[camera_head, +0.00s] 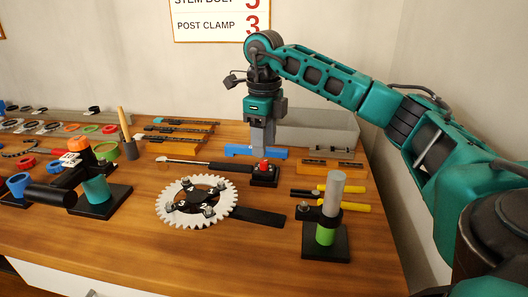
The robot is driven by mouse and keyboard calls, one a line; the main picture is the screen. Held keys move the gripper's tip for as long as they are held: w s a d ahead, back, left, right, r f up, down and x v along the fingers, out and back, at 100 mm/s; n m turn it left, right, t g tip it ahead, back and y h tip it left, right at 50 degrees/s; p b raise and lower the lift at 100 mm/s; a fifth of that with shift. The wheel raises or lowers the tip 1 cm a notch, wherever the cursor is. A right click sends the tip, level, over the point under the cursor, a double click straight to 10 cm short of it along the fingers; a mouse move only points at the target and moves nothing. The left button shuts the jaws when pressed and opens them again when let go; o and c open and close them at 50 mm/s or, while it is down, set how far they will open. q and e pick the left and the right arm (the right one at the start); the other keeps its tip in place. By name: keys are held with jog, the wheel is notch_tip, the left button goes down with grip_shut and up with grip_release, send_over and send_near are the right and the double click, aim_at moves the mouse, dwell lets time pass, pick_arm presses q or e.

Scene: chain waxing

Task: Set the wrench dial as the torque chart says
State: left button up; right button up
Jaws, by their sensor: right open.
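The torque chart (220,20) hangs on the back wall, cut off by the top edge. Its visible lines read STEM BOLT 5, partly cropped, and POST CLAMP 3. A wrench (205,164) with a silver end at left and a long black handle lies across the table, its right end near a red knob on a black block (264,173). I cannot make out a dial setting. My right gripper (262,142) points down behind the red knob, at a blue bar (240,151). It is open; its fingertips are partly hidden. My left gripper is not in view.
A white chainring (168,210) lies at centre front. A post with a clamp (327,215) stands at right, a stem on a stand (98,195) at left. Yellow-handled tools (355,207), wooden racks (190,135) and a grey bin (315,127) surround the wrench. The front centre table is clear.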

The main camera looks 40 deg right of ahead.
aim_at(264, 162)
pick_arm(q)
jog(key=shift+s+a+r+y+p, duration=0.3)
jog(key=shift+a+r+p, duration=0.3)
jog(key=shift+p, duration=0.5)
pick_arm(e)
notch_tip(264, 162, up, 9)
jog(key=shift+f, duration=0.2)
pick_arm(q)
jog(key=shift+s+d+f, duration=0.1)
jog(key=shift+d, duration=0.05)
pick_arm(e)
jog(key=shift+s+a+f, duration=0.1)
jog(key=shift+a, duration=0.05)
